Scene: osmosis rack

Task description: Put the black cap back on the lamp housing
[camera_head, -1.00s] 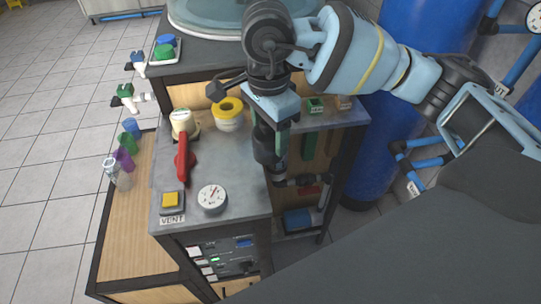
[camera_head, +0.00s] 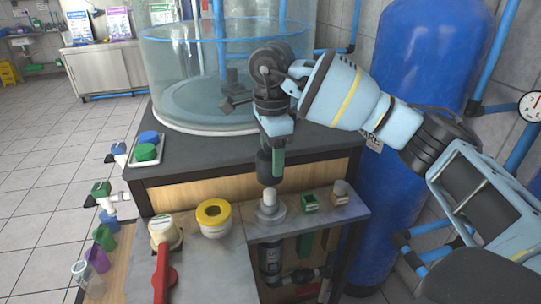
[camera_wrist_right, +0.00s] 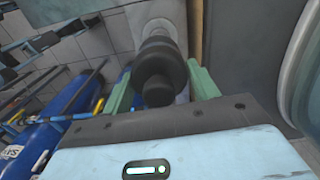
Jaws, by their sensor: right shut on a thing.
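My right gripper (camera_head: 271,160) is shut on the black cap (camera_head: 264,164), which hangs below it. In the right wrist view the cap (camera_wrist_right: 158,58) sits between the two green fingers. The lamp housing (camera_head: 270,214) is a pale grey round base with a white, round-topped part sticking up, on the grey bench. The cap is just above that white part in the head view; whether they touch I cannot tell. Behind the cap, the wrist view shows a pale grey shape, mostly hidden. My left gripper is not in view.
A yellow-ringed container (camera_head: 214,230), a cream knob (camera_head: 164,232) and a red lever (camera_head: 162,276) stand left of the housing. A green block (camera_head: 310,202) and a pale-topped block (camera_head: 341,190) stand right. A raised dark counter (camera_head: 220,158) with a glass tank is behind.

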